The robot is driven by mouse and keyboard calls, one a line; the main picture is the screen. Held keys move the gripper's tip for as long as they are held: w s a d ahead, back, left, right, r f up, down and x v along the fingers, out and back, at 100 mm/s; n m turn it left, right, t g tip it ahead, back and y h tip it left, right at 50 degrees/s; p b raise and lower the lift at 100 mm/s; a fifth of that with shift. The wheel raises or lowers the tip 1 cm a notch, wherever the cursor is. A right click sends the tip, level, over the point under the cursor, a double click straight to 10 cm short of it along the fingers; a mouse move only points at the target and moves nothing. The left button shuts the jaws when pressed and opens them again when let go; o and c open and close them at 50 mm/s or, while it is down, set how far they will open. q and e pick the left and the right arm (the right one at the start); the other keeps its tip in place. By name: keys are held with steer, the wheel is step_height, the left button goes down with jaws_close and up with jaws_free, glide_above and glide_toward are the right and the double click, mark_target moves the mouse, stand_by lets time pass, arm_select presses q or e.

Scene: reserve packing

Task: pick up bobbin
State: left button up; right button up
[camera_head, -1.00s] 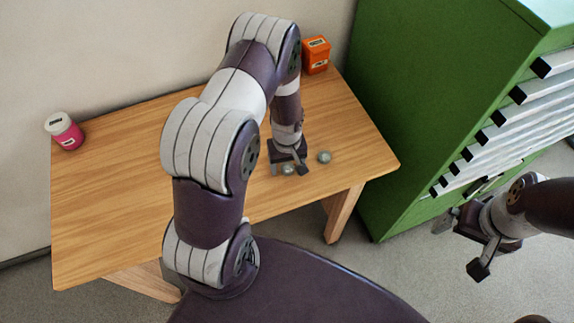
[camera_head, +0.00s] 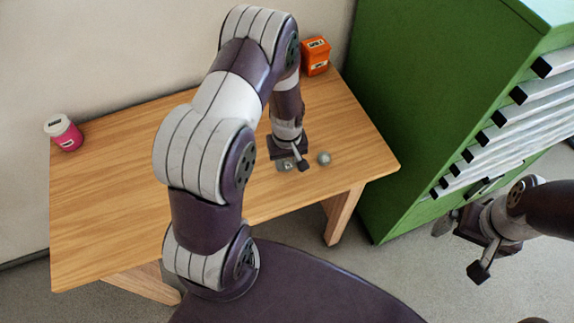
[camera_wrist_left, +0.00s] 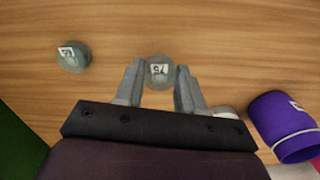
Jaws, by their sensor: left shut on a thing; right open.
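A grey-green round bobbin (camera_wrist_left: 158,72) with a white label sits between the fingertips of my left gripper (camera_wrist_left: 157,85) in the wrist view. The left gripper is shut on it. In the head view the left gripper (camera_head: 292,164) is low over the table's front right part, and the bobbin (camera_head: 286,165) is partly hidden. Whether it is clear of the table I cannot tell. A second, similar round piece (camera_head: 323,158) lies on the table to the right, also seen in the wrist view (camera_wrist_left: 72,57). My right gripper (camera_head: 459,246) is open and empty, off the table at right.
The wooden table (camera_head: 110,200) holds a pink jar (camera_head: 63,133) at left and an orange box (camera_head: 316,56) at the back. A purple container (camera_wrist_left: 284,127) shows in the wrist view, with a pale thing (camera_wrist_left: 223,111) beside it. A green cabinet (camera_head: 420,100) stands right of the table.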

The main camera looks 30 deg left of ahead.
arm_select(q)
steer(key=s+d+r+b, duration=0.1)
steer(key=s+d+r, duration=0.5)
steer(key=d+r, duration=0.2)
steer(key=shift+s+d+b, duration=0.15)
steer(key=shift+d+b, duration=0.15)
steer(key=shift+d, duration=0.6)
steer(key=shift+r, duration=0.1)
